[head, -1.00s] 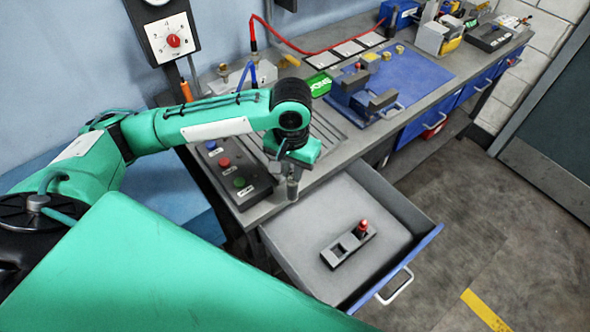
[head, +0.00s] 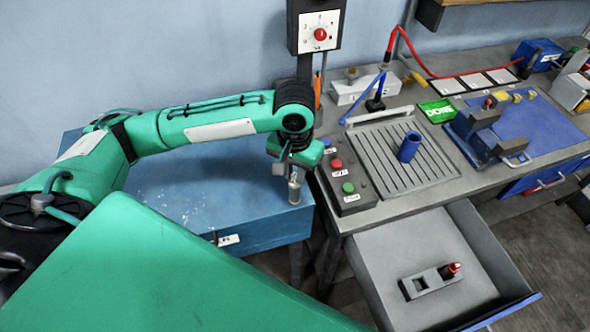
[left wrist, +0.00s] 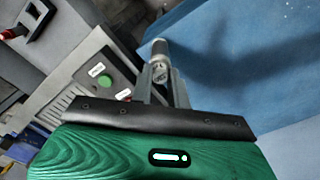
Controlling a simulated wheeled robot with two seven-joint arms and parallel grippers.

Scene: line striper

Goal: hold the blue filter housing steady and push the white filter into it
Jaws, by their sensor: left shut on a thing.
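The blue filter housing (head: 408,147) is a short blue tube standing on the grooved grey tray (head: 372,167) on the bench. My left gripper (head: 294,177) is shut on a small pale grey cylinder (head: 295,192), which hangs upright below it. The cylinder also shows between the fingers in the left wrist view (left wrist: 160,55). I cannot tell whether it is the white filter. The gripper is left of the housing and apart from it, above the right front corner of a blue chest. My right gripper is out of view.
The blue chest (head: 240,215) stands left of the bench. A button box (head: 346,187) lies between gripper and tray. The open drawer (head: 385,262) holds a grey two-slot rack (head: 430,282) with a red-topped piece. A green DONE sign (head: 437,110) and blue mat (head: 540,128) lie right.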

